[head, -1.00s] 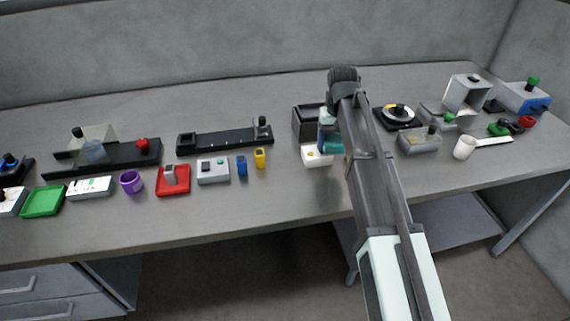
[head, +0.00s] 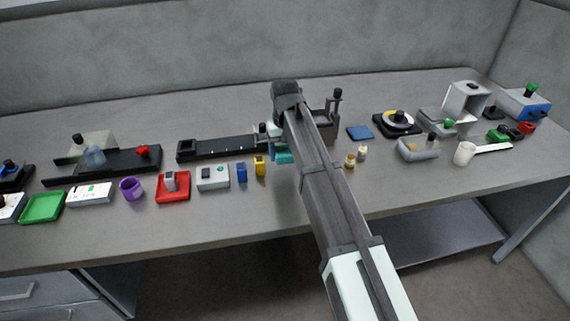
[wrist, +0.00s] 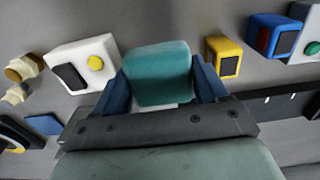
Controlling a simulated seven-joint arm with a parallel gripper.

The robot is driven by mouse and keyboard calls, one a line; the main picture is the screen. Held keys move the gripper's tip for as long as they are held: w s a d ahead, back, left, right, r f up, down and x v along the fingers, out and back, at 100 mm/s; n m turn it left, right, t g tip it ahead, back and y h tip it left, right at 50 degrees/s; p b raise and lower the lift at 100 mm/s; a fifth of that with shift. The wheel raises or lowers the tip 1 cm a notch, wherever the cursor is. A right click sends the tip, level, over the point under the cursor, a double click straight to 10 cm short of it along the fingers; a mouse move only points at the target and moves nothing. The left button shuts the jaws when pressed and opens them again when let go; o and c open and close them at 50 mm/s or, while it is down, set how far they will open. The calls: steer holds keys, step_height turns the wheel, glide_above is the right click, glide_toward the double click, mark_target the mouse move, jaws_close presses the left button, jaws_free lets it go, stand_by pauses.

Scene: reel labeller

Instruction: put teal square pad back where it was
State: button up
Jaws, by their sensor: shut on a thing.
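The teal square pad (wrist: 158,72) is held between the two blue fingers of my gripper (wrist: 163,84) in the wrist view. In the head view the teal pad (head: 284,158) shows just left of my arm, to the right of a small yellow block (head: 260,166). My gripper is shut on the pad and appears to be above the table near the right end of a long black rail (head: 225,147). A white box with a yellow button (wrist: 82,62) lies left of the pad in the wrist view; my arm hides it in the head view.
A blue block (head: 242,172) and a grey box (head: 212,177) stand left of the yellow block. Right of my arm are a blue flat square (head: 360,132), small tan pieces (head: 350,160) and a black turntable (head: 397,123). The table's front strip is mostly clear.

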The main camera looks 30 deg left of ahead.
mark_target(285, 170)
steer(key=shift+f, duration=2.5)
steer(key=shift+f, duration=0.1)
steer(key=o, duration=0.8)
steer(key=shift+c, duration=0.2)
step_height(285, 170, up, 12)
steer(key=shift+r, duration=0.15)
